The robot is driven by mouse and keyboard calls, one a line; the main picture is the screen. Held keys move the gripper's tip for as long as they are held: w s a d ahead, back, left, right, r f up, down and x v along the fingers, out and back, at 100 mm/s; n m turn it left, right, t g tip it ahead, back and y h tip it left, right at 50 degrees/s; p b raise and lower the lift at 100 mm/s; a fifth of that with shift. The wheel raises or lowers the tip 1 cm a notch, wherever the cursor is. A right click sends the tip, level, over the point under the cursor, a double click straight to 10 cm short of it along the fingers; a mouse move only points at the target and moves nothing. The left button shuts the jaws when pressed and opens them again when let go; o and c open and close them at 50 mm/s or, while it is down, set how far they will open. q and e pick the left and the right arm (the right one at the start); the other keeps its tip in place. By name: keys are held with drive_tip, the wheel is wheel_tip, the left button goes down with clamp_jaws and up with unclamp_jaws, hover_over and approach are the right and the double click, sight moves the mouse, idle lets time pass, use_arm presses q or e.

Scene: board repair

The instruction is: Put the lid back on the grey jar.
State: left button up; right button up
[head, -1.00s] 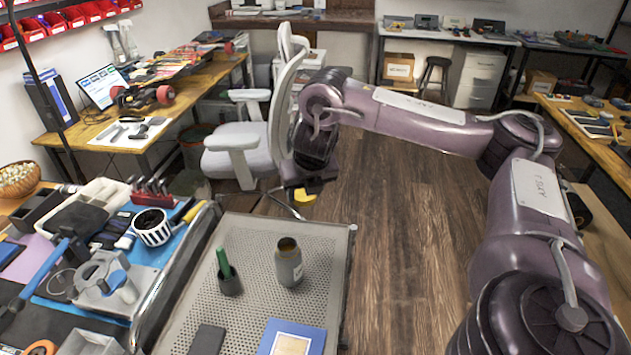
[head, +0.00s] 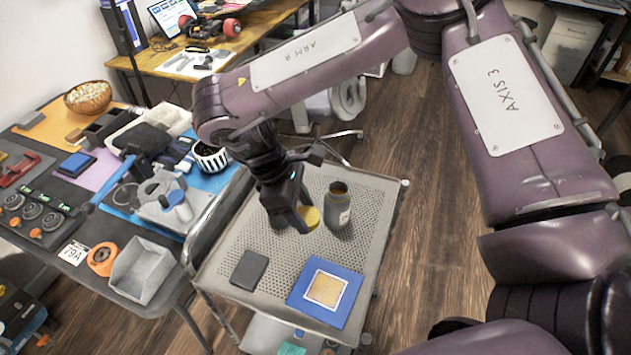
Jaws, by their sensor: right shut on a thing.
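The grey jar (head: 338,207) stands upright and open on the perforated top of the metal cart (head: 375,225). Its dark mouth faces up and a pale label shows on its side. My right gripper (head: 300,221) is just left of the jar and is shut on a round yellow lid (head: 310,217). The lid is beside the jar, lower than its rim in the picture; I cannot tell how high above the cart it is. The gripper hides part of the lid. My left gripper is not in view.
A dark box (head: 249,270) and a blue square board with a tan centre (head: 326,290) lie on the cart's near part. My right gripper hides most of a small dark cup. A crowded workbench stands left, with a grey bin (head: 143,271) and a striped cup (head: 210,158).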

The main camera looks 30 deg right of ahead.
drive_tip(key=s+m+y, duration=0.1)
drive_tip(key=m, duration=0.2)
drive_tip(key=s+m+g+y, duration=0.1)
drive_tip(key=s+m, duration=0.1)
drive_tip(key=m, duration=0.2)
drive_tip(key=s+a+m+y, duration=0.1)
drive_tip(key=s+m, duration=0.1)
drive_tip(key=m, duration=0.1)
drive_tip(key=shift+f+g+y, duration=0.1)
drive_tip(key=shift+g+y, duration=0.2)
drive_tip(key=shift+g, duration=0.1)
